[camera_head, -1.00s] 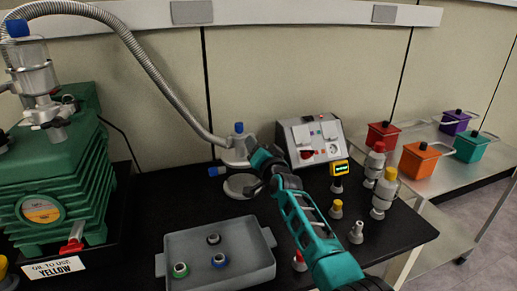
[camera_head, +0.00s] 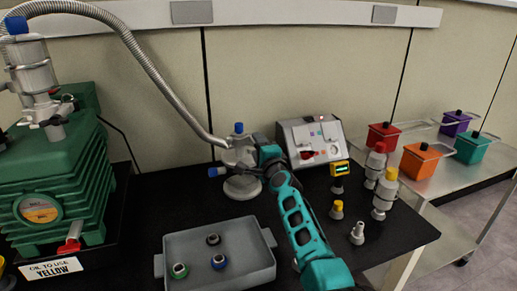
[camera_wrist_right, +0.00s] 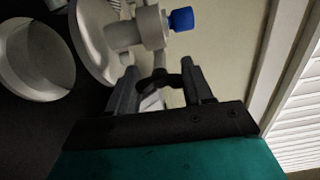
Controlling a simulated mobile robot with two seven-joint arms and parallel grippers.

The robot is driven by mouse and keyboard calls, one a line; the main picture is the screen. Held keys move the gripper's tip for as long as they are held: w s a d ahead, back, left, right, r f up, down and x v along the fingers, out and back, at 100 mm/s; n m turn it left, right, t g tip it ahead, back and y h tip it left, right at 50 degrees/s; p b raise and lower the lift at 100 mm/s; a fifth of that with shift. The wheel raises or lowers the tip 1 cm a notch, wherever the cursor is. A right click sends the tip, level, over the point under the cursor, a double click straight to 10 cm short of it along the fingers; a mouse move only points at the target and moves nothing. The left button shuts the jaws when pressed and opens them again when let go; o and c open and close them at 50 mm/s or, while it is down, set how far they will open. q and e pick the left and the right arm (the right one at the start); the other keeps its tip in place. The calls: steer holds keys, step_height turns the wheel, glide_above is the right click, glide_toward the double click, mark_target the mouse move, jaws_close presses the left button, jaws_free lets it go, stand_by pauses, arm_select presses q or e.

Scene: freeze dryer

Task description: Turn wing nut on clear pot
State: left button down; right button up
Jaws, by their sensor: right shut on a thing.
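The clear pot (camera_head: 242,187) is a pale, round piece on the black bench, below a grey fitting (camera_head: 238,154) with blue-capped ports. In the right wrist view the fitting (camera_wrist_right: 138,32) and a pale round vessel (camera_wrist_right: 35,60) fill the upper left. A dark wing nut (camera_wrist_right: 160,80) sits between the fingers of my right gripper (camera_wrist_right: 158,76), which is shut on it. In the head view my right gripper (camera_head: 264,155) is right beside the fitting, and the wing nut is hidden behind it. My left gripper is not in view.
A ribbed hose (camera_head: 165,90) runs from the green pump (camera_head: 60,185) to the fitting. A grey tray (camera_head: 215,275) with small rings is in front. A control box (camera_head: 312,142) and several small fittings stand to the right. Coloured pots are on the side cart (camera_head: 440,190).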

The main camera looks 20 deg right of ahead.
steer(key=m, duration=0.6)
steer(key=m+p, duration=0.1)
steer(key=m, duration=0.3)
steer(key=shift+m+p, duration=0.4)
steer(key=shift+m, duration=1.6)
steer(key=o, duration=1.1)
steer(key=shift+c, duration=0.2)
